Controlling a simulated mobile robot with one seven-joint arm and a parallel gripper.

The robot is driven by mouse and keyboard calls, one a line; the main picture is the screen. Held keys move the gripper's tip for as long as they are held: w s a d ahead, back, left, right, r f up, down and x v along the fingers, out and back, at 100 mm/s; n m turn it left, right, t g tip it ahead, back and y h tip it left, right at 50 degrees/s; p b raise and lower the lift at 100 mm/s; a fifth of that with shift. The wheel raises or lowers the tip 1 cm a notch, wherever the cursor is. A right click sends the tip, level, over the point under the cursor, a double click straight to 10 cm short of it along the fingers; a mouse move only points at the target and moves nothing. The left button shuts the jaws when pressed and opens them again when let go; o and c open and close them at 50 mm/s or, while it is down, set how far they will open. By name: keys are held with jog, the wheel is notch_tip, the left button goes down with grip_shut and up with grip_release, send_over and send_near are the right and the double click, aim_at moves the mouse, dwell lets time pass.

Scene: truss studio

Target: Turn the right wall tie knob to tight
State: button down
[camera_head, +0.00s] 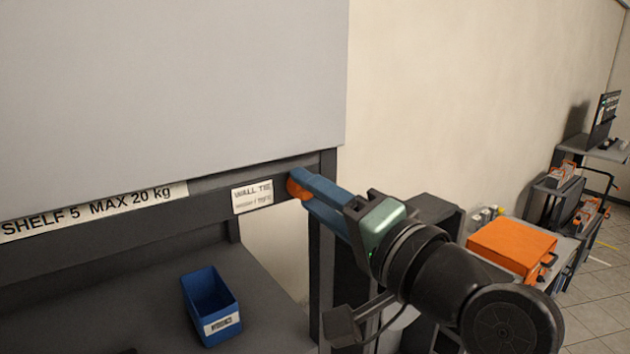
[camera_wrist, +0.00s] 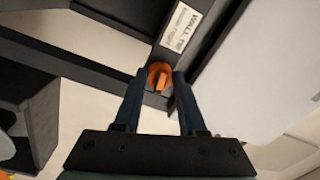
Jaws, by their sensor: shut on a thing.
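The right wall tie knob (camera_head: 297,184) is orange and sits on the dark shelf beam, just right of a white "WALL TIE" label (camera_head: 252,195). It also shows in the wrist view (camera_wrist: 159,78), with the label (camera_wrist: 181,27) above it. My gripper (camera_head: 302,187) reaches it from the right, its blue fingers around the knob. In the wrist view the fingertips (camera_wrist: 160,82) lie on both sides of the knob, shut on it. The fingers hide part of the knob in the head view. I cannot read the knob's setting.
A dark beam (camera_head: 120,222) carries a "SHELF 5 MAX 20 kg" label (camera_head: 95,210). A blue bin (camera_head: 211,305) stands on the grey shelf below. An orange case (camera_head: 511,250) lies on a bench at the right. Bare wall (camera_head: 470,100) lies behind my arm.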

jog(key=shift+r+m+p, duration=0.2)
jog(key=shift+m+p, duration=0.3)
jog(key=shift+m, duration=0.4)
jog(key=shift+c, duration=2.3)
grip_release()
jog(key=shift+f, duration=0.1)
jog(key=shift+d, duration=0.1)
jog(key=b+v, duration=0.5)
jog(key=v, duration=0.8)
jog(key=shift+b, duration=0.4)
jog(key=shift+f, duration=0.1)
